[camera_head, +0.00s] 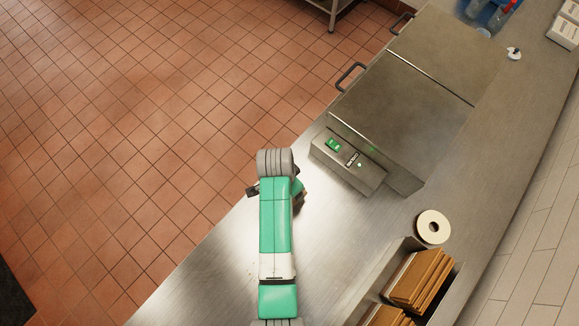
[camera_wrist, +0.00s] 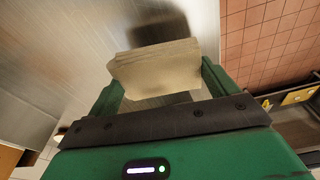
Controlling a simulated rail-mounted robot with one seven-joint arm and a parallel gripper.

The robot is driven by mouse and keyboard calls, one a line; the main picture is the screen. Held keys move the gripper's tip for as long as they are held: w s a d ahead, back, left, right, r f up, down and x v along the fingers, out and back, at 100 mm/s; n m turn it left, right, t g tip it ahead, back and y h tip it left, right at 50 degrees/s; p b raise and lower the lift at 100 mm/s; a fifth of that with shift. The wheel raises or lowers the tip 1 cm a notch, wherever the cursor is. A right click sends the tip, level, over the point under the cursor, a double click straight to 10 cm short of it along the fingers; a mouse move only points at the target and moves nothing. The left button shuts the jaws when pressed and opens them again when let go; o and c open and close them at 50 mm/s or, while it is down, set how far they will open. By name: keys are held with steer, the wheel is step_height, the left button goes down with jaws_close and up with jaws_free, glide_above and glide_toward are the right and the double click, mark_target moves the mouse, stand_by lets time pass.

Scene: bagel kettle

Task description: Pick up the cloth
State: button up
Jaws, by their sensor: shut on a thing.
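The cloth (camera_wrist: 155,68) is a beige, folded, layered pad in the wrist view. My gripper (camera_wrist: 160,90) is shut on it, with one green finger at each side. A dark shadow lies on the steel counter just beyond the cloth; I cannot tell exactly how high the cloth is. In the head view, my green and grey arm reaches over the counter's front edge and hides most of the gripper and the cloth.
The steel counter (camera_head: 215,270) is bare left of my arm. A steel kettle unit (camera_head: 405,115) with a control box (camera_head: 347,161) stands to the right. A tape roll (camera_head: 433,227) and a bin of brown boards (camera_head: 418,280) lie at lower right. Tiled floor (camera_head: 130,120) is at left.

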steer(key=s+a, duration=0.2)
steer(key=s, duration=0.2)
steer(key=s+a, duration=0.2)
steer(key=s, duration=0.3)
steer(key=s+a+r, duration=0.1)
steer(key=s+a, duration=0.1)
steer(key=s, duration=0.2)
steer(key=shift+s+a+r, duration=0.1)
steer(key=shift+s+a, duration=0.1)
steer(key=shift+s, duration=0.1)
